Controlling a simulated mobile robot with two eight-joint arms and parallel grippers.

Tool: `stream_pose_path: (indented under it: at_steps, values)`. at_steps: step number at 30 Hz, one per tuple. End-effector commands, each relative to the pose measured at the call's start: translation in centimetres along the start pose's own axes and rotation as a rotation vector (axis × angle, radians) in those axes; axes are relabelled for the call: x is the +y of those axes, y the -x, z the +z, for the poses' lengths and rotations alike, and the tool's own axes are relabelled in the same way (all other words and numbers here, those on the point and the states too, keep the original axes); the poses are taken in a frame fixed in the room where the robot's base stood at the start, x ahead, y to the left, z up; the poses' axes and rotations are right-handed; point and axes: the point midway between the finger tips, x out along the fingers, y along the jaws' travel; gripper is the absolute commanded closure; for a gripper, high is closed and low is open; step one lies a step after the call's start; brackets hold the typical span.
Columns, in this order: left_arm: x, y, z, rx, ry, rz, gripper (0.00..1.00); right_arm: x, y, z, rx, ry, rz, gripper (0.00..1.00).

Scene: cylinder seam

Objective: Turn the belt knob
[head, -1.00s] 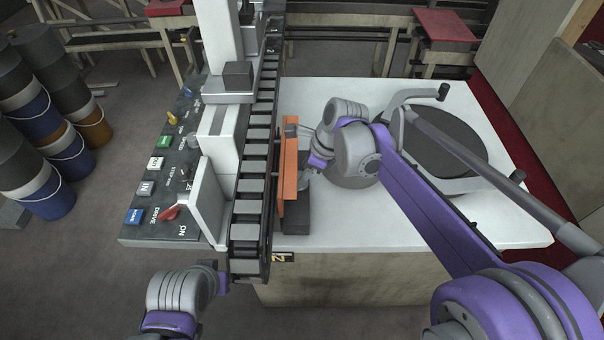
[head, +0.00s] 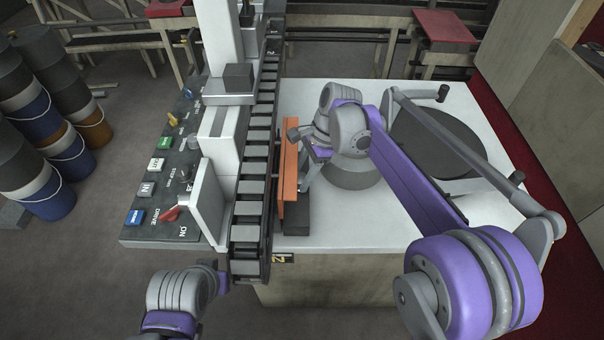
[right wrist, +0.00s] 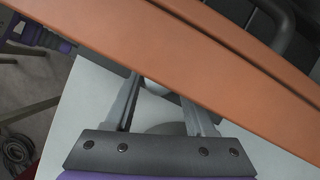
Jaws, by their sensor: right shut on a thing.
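Several knobs stand on the dark control panel (head: 155,222) left of the conveyor: a red one (head: 171,213) at the near end, a grey one (head: 193,143), a yellow one (head: 172,119) and a blue one (head: 188,92). I cannot tell which is the belt knob. My right gripper (head: 306,172) is at the orange panel (head: 290,165) beside the belt, across the conveyor from the knobs. It is shut on what appears to be this panel. In the right wrist view the panel (right wrist: 190,60) hides its fingertips. My left gripper (head: 218,277) is low, near the conveyor's front end; its jaws are unclear.
The conveyor belt (head: 251,190) runs away from me, with a white upright plate (head: 205,200) on its left. The white table (head: 400,225) carries a dark round disc (head: 440,145). Buckets (head: 50,195) stand at far left.

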Motion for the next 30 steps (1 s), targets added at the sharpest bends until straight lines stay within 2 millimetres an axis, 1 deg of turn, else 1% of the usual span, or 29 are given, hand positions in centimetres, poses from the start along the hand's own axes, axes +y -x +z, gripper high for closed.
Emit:
stream_pose_path:
  at_steps: [6, 17, 18, 22, 23, 30]
  values:
    - [0.00, 0.03, -0.02, 0.000, 0.000, 0.000, 0.50, -0.01, 0.00, -0.04, 0.002, 0.031, 0.013, 1.00]
    - [0.00, 0.03, -0.02, 0.000, 0.000, 0.000, 0.50, 0.00, -0.01, -0.05, 0.002, 0.034, 0.014, 1.00]
    - [0.00, 0.03, -0.02, 0.000, 0.000, 0.000, 0.50, -0.01, -0.01, -0.05, 0.002, 0.034, 0.014, 0.40]
    - [0.00, 0.03, -0.02, 0.000, 0.000, 0.000, 0.50, -0.01, -0.01, -0.04, 0.002, 0.033, 0.014, 0.16]
    - [0.00, 0.03, -0.02, 0.000, 0.000, 0.000, 0.50, -0.01, -0.01, -0.04, 0.002, 0.033, 0.014, 0.15]
    - [0.00, 0.03, -0.03, 0.000, 0.000, 0.000, 0.50, -0.02, 0.01, -0.02, 0.001, 0.033, 0.014, 0.15]
